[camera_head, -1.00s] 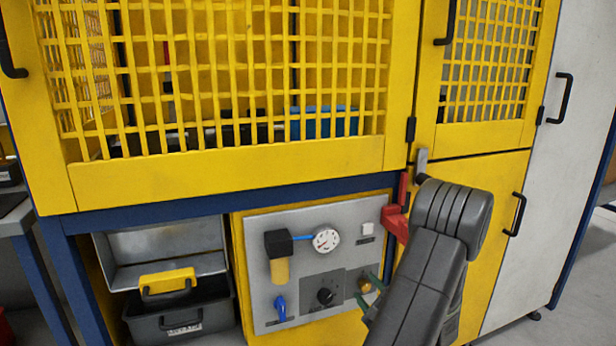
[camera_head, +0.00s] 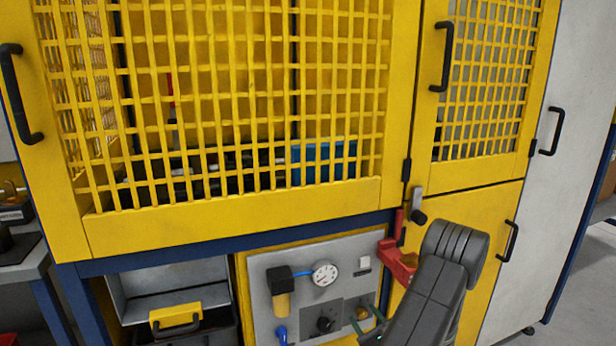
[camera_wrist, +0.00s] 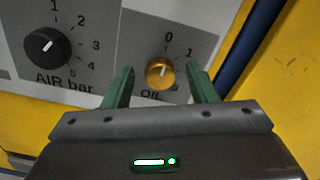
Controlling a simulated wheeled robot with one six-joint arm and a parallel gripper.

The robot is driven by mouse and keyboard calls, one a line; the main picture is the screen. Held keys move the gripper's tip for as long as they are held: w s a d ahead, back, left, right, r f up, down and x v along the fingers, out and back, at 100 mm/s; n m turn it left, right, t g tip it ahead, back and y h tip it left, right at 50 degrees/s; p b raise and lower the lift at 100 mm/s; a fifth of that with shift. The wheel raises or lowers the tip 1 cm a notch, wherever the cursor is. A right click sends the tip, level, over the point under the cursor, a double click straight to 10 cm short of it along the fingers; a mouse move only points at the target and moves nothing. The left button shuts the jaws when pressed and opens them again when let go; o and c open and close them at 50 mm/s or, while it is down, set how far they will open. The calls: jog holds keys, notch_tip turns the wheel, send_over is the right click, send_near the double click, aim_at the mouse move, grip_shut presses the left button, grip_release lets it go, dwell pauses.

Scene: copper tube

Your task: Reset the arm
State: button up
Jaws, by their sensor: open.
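My gripper (camera_wrist: 160,88) shows in the wrist view with its two green fingers spread apart and nothing between them. Beyond the fingers is a brass oil knob (camera_wrist: 160,73) marked 0 and 1; whether a finger touches it I cannot tell, but a gap shows on both sides. In the head view my dark grey arm (camera_head: 435,285) reaches down at the lower right, in front of the yellow cabinet. The gripper is mostly hidden there, with a bit of green finger low beside the panel. The brass knob (camera_head: 362,313) also shows there.
The grey panel (camera_head: 345,250) carries a gauge (camera_head: 325,273), a black air knob (camera_wrist: 47,48) and a blue valve (camera_head: 281,334). A red bracket (camera_head: 395,262) juts out close to my arm. Yellow mesh doors (camera_head: 230,215) with black handles (camera_head: 443,57) stand above.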

jog(key=m+p, duration=0.4)
jog(key=p, duration=0.2)
jog(key=shift+r, duration=0.2)
jog(key=shift+d+f+m+p, duration=0.1)
jog(key=shift+f+m+p, duration=0.05)
jog(key=shift+m+p, duration=0.8)
